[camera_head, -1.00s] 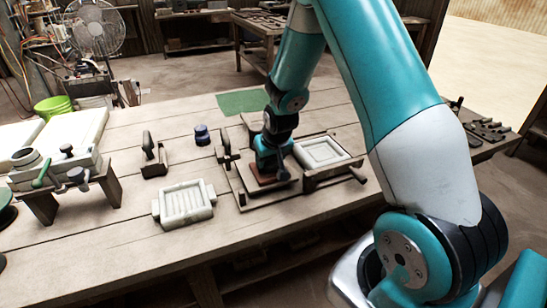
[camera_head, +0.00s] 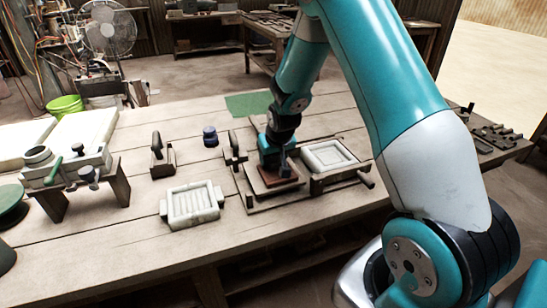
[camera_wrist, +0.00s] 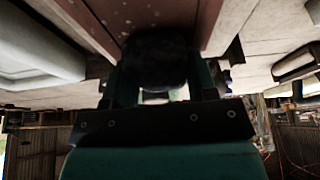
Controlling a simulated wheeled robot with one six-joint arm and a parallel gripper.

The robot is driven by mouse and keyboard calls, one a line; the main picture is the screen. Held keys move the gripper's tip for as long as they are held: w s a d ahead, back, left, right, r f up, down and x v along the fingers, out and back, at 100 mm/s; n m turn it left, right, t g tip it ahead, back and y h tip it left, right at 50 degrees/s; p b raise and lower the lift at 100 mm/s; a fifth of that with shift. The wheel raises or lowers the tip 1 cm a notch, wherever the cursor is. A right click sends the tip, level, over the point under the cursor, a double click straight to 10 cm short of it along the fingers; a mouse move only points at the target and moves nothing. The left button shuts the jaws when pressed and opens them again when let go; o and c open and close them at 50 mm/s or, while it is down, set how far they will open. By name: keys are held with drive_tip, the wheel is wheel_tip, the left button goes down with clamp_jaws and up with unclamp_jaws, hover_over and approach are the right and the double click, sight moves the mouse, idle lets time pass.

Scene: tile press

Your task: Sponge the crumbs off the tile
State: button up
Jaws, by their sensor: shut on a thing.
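The reddish-brown tile (camera_head: 270,187) lies in the left part of a wooden press frame on the bench. In the wrist view the tile (camera_wrist: 122,18) shows pale specks, which look like crumbs. My gripper (camera_head: 284,170) points down over the tile's right and far part. In the wrist view my gripper (camera_wrist: 158,85) is shut on a dark rounded thing, the sponge (camera_wrist: 155,60). The sponge is at or just above the tile; I cannot tell whether it touches. My gripper hides part of the tile.
A white square mould (camera_head: 328,156) sits in the frame just right of the gripper. A slatted white tray (camera_head: 193,205), a dark-handled tool (camera_head: 162,158), a blue jar (camera_head: 210,136) and a green mat (camera_head: 248,104) lie around it.

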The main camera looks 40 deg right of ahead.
drive_tip(key=shift+s+d, duration=0.25)
drive_tip(key=shift+d, duration=0.35)
drive_tip(key=shift+s+d, duration=0.25)
drive_tip(key=shift+d, duration=0.3)
drive_tip(key=shift+s+a+r, duration=0.1)
drive_tip(key=shift+s+a, duration=0.15)
drive_tip(key=shift+s, duration=0.35)
drive_tip(key=shift+s+a, duration=0.2)
drive_tip(key=shift+s, duration=0.35)
drive_tip(key=shift+w+a+f, duration=0.1)
drive_tip(key=shift+w+a, duration=0.1)
drive_tip(key=shift+a, duration=0.45)
drive_tip(key=shift+w+a+f, duration=0.1)
drive_tip(key=shift+w+a, duration=0.05)
drive_tip(key=shift+a, duration=0.45)
drive_tip(key=shift+w+d, duration=0.1)
drive_tip(key=shift+w, duration=0.45)
drive_tip(key=shift+w+d+r+p, duration=0.1)
drive_tip(key=shift+w+d+p, duration=0.3)
drive_tip(key=shift+w, duration=0.35)
drive_tip(key=shift+s+d, duration=0.2)
drive_tip(key=shift+s, duration=0.3)
drive_tip(key=shift+s+d, duration=0.2)
drive_tip(key=shift+s, duration=0.3)
